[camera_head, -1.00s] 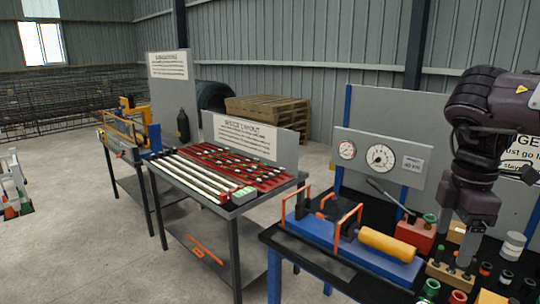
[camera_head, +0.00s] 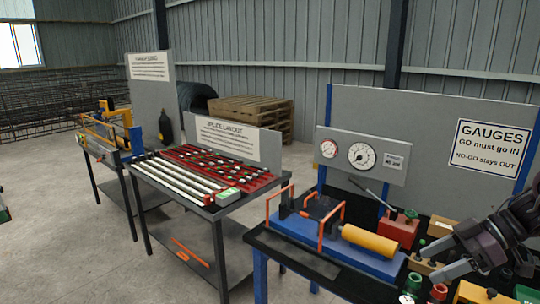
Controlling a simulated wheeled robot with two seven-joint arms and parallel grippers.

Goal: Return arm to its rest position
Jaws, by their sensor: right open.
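My right arm (camera_head: 492,242) comes in low at the right edge, a dark wrist leaning over the gauge bench. Its gripper (camera_head: 432,264) points left with its two grey fingers apart and nothing seen between them. The fingers are over the small gauge pieces, to the right of the yellow cylinder (camera_head: 370,243); whether they touch anything cannot be told. The rest of the right arm is out of the picture. My left arm and gripper are not in view.
The gauge bench holds a blue press bed (camera_head: 290,222), a red box (camera_head: 398,231) with a lever, and green and red rings (camera_head: 411,285). A gauge panel (camera_head: 362,155) stands behind. The splice layout table (camera_head: 205,180) is to the left; open floor (camera_head: 65,250) lies beyond.

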